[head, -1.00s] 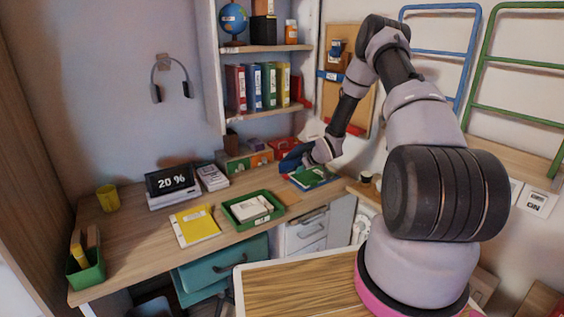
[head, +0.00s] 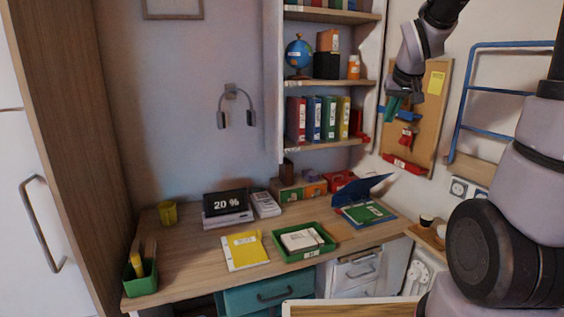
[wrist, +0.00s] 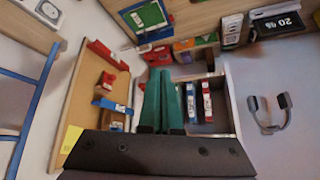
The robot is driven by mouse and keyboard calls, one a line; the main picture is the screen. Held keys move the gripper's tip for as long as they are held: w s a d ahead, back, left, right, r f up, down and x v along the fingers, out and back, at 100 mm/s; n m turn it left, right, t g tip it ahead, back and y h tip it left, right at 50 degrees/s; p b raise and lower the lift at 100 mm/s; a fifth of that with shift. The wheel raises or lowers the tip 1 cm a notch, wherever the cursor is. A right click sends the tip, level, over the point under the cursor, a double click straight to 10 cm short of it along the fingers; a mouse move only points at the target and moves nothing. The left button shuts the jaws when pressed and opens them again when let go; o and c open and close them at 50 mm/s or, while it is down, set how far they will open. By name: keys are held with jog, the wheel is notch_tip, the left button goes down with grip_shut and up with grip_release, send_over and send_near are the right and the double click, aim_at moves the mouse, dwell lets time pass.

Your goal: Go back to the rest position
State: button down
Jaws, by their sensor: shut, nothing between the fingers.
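My gripper (head: 392,107) hangs in the air at the upper right of the head view, in front of the corkboard and right of the wall shelf. Its green fingers also show in the wrist view (wrist: 162,103), shut together with nothing between them. The gripper is well above the desk (head: 190,270) and apart from everything on it. A blue folder (head: 362,190) stands open at the desk's right end, with a green booklet (head: 368,214) in it.
The shelf (head: 322,83) holds binders and a globe (head: 299,55). The corkboard (head: 425,120) and blue rail frame (head: 495,88) are on the right wall. On the desk are a green tray (head: 310,254), yellow notebook (head: 244,250) and a 20 % display (head: 226,203).

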jog(key=s+a+r+m+y, duration=0.1)
jog(key=s+a+r, duration=0.1)
jog(key=s, duration=0.9)
jog(key=s+a+r+m+y, duration=0.1)
jog(key=s+a+r, duration=0.2)
jog(key=s, duration=0.8)
jog(key=shift+r+m+y, duration=0.3)
jog(key=shift+r+m, duration=0.1)
dwell(1.1)
